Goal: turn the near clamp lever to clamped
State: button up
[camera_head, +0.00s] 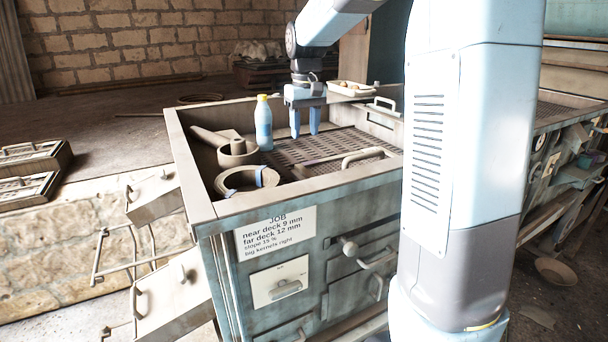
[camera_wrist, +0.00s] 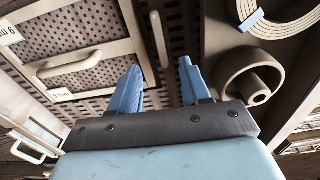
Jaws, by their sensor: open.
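My gripper (camera_head: 305,133) is open and empty, fingers pointing down over the perforated deck (camera_head: 340,143) inside the large box. In the wrist view its two blue fingertips (camera_wrist: 160,66) are apart with nothing between them. A pale round-ended bar (camera_wrist: 160,38) lies just beyond the fingertips, beside the deck panel edge; it may be the near clamp lever, and the gripper appears apart from it. A lever with a round knob (camera_head: 350,247) also sticks out of the box front. I cannot tell for certain which is the clamp lever or its setting.
A blue bottle (camera_head: 264,125) with a yellow cap stands left of my gripper. A round cup (camera_head: 237,153) and a tied coil (camera_head: 247,180) are at the box's left. The deck handle (camera_head: 368,154) rises to the right. The box rim (camera_head: 300,192) surrounds these.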

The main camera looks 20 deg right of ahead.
aim_at(302, 177)
jog(key=shift+g, duration=0.3)
jog(key=w+f, duration=0.1)
jog(key=f, duration=0.4)
jog(key=w+f, duration=0.1)
jog(key=f, duration=0.4)
jog(key=w+f, duration=0.1)
jog(key=f, duration=0.4)
jog(key=shift+w+f, duration=0.1)
jog(key=shift+f, duration=0.2)
